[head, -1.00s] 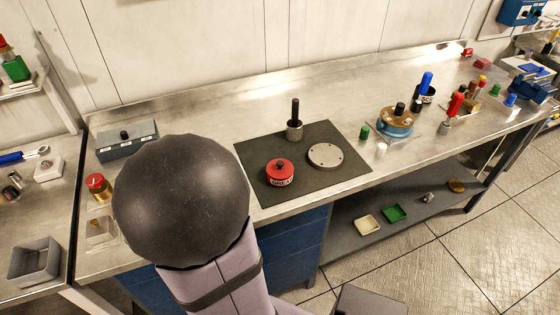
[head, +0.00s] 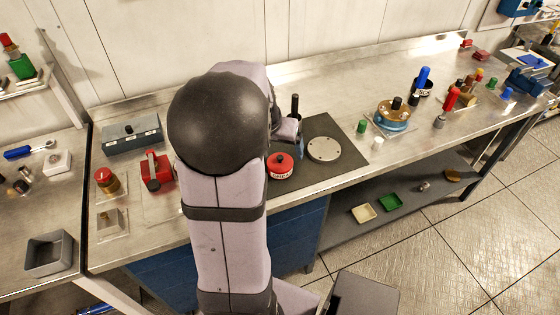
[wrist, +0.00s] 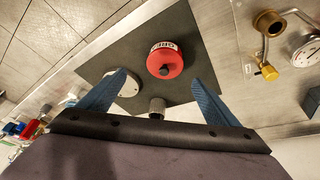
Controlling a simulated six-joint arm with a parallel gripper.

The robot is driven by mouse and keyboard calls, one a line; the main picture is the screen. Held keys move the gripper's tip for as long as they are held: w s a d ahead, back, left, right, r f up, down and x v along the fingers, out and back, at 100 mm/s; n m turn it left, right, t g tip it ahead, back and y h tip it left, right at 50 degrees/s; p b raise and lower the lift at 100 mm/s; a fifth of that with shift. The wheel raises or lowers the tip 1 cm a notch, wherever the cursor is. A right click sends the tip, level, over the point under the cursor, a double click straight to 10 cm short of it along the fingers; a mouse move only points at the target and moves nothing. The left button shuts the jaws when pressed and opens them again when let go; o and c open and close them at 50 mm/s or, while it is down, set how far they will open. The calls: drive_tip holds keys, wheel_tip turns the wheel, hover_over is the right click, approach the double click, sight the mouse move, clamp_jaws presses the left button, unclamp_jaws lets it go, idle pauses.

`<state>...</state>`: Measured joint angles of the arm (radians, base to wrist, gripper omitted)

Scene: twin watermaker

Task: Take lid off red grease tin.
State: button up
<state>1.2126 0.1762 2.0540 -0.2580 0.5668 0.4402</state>
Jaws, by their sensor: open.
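The red grease tin (head: 281,162) stands upright on the dark mat (head: 312,180), with its red lid on and a black knob on top. In the wrist view the tin (wrist: 163,52) and its knob (wrist: 184,72) appear between my two blue fingers. My gripper (wrist: 160,77) is open and empty, apart from the tin. In the head view my arm hides most of the gripper, which is behind and above the tin.
A round grey plate (head: 324,149) lies right of the tin on the mat. A black-handled tool (head: 295,104) stands behind the tin. A red block (head: 157,172), a grey box (head: 120,146) and a red-capped jar (head: 107,180) are at left. A blue-and-brass unit (head: 392,115) stands at right.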

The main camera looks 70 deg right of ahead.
sight(279, 158)
drive_tip(key=shift+w+d+f+m+p, duration=0.1)
drive_tip(key=shift+d+f+m+p, duration=0.15)
drive_tip(key=shift+f, duration=0.3)
drive_tip(key=shift+w+d+f+m+p, duration=0.1)
drive_tip(key=shift+d+f+m, duration=0.2)
drive_tip(key=shift+f, duration=0.2)
drive_tip(key=shift+f, duration=0.1)
drive_tip(key=shift+w+p+x, duration=0.15)
drive_tip(key=shift+p+x, duration=0.3)
drive_tip(key=shift+x, duration=0.75)
drive_tip(key=shift+w+p+x, duration=0.15)
drive_tip(key=shift+p+x, duration=0.25)
drive_tip(key=shift+x, duration=0.8)
drive_tip(key=c, duration=1.2)
